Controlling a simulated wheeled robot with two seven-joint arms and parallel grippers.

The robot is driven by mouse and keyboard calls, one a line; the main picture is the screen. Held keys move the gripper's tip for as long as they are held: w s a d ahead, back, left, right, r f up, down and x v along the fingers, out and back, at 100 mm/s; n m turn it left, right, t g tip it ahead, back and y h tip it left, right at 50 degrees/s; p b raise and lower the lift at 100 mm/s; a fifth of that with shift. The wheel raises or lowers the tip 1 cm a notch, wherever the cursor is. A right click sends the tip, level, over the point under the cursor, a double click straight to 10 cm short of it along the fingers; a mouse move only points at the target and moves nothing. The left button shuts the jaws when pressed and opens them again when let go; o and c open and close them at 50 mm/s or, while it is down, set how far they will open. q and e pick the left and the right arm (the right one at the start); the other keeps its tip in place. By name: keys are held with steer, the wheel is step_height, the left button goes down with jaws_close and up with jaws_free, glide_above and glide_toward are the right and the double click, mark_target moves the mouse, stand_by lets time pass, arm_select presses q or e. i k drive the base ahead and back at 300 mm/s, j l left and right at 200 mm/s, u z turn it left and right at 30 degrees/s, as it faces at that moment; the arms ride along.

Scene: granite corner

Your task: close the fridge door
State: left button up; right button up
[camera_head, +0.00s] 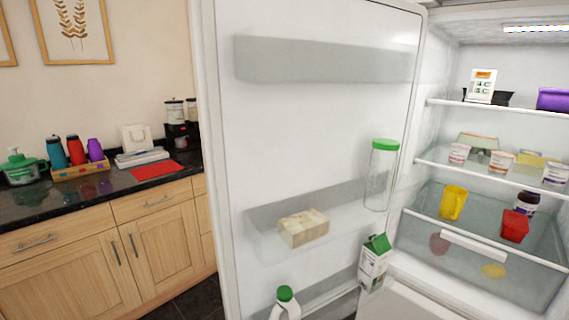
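The fridge door (320,120) stands wide open in the middle of the view, its inner side facing me. Its hinge side is at the right, next to the fridge interior (470,60), and its free edge (212,180) is at the left. The door's shelves hold a jar with a green lid (380,175), a pale block-shaped package (304,228), a green and white carton (374,262) and a white bottle with a green cap (286,303). The outer side and any handle are hidden. Neither of my grippers shows.
Fridge shelves hold a yellow mug (452,203), a red cup (515,226), small tubs and a purple container (553,99). At the left, wooden cabinets (160,240) carry a dark countertop (60,205) with bottles and a red mat. Little dark floor (190,285) shows.

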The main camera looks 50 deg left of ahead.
mark_target(293, 97)
steer(key=j+z, duration=0.1)
steer(key=j, duration=0.3)
steer(key=k+j+z, duration=0.1)
steer(key=j, duration=0.3)
steer(key=k+j+z, duration=0.1)
steer(key=j, duration=0.3)
steer(key=j+z, duration=0.1)
steer(key=j, duration=0.3)
steer(key=k+j+z, duration=0.1)
steer(key=j, duration=0.3)
steer(key=k+j+z, duration=0.1)
steer(key=j, duration=0.3)
steer(key=k+j+z, duration=0.1)
steer(key=j, duration=0.25)
steer(key=k, duration=0.1)
